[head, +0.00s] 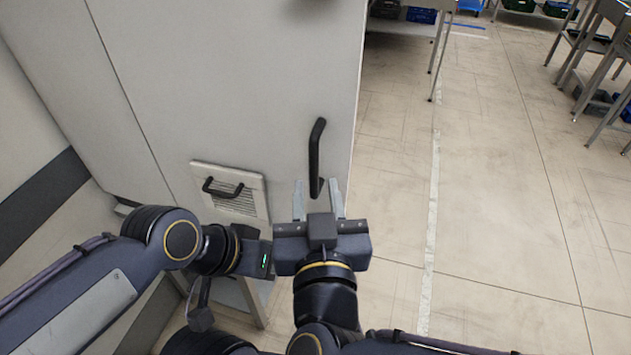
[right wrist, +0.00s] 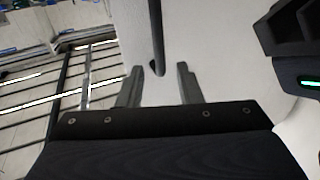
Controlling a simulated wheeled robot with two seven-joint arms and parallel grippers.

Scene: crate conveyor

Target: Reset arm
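My right gripper (head: 317,188) is in the lower middle of the head view, pointing at a light grey cabinet. Its two grey fingers are apart, so it is open; they also show in the right wrist view (right wrist: 159,85). A black upright bar handle (head: 316,150) on the cabinet lines up with the gap between the fingers, its lower end near the fingertips. I cannot tell whether it lies between them or beyond; no finger is closed on it. My left gripper (head: 257,255) is beside and left of the right one, with a green light; its fingers are hidden.
The cabinet (head: 250,80) fills the upper left, close to both arms. A vented panel (head: 235,201) with a small black handle sits low on it. Open tiled floor (head: 490,190) lies to the right, with metal racks (head: 597,55) holding bins at the far right.

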